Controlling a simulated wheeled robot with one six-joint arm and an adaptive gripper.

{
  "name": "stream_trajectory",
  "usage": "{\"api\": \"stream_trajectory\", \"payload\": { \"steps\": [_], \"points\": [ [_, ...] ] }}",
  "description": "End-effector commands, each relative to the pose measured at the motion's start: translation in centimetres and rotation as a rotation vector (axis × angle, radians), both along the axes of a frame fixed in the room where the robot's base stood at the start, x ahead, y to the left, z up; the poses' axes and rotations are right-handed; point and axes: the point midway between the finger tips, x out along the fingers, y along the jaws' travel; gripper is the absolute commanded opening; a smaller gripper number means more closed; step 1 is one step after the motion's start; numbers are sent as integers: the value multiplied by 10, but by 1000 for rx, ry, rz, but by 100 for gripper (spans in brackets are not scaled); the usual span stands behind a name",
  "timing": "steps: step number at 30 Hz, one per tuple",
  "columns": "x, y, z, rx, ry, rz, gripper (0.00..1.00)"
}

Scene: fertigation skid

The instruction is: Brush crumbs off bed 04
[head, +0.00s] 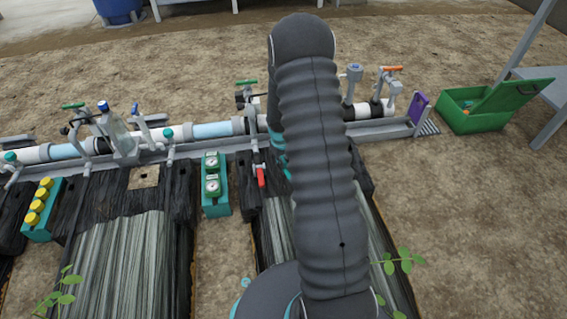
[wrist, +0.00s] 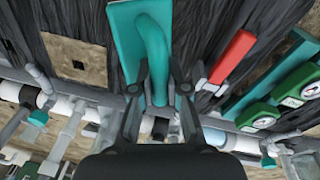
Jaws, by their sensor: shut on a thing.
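My gripper (wrist: 162,98) is shut on a teal brush (wrist: 152,45) by its curved handle. The brush is over dark, grained bed material in the wrist view. Its bristles are hidden, so I cannot tell whether it touches the surface. In the head view my arm covers the gripper and most of the brush. Two beds with grey streaked surfaces show there, a left bed (head: 130,250) and a right bed (head: 273,235) partly behind my arm. I can make out no number on either. No crumbs can be told apart.
A red-handled valve (wrist: 232,58) is close beside the brush. A teal gauge box (head: 215,200) stands between the beds. A white pipe (head: 215,130) with valves crosses behind them. A green open box (head: 480,118) is at right; bare soil lies before it.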

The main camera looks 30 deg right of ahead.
Motion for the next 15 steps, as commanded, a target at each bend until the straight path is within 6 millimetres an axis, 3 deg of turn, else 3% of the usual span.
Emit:
{"api": "stream_trajectory", "payload": {
  "steps": [3,15],
  "points": [
    [0,0,12,0,-1,0,0],
    [0,-1,14,0,-1,0,0]
  ]
}}
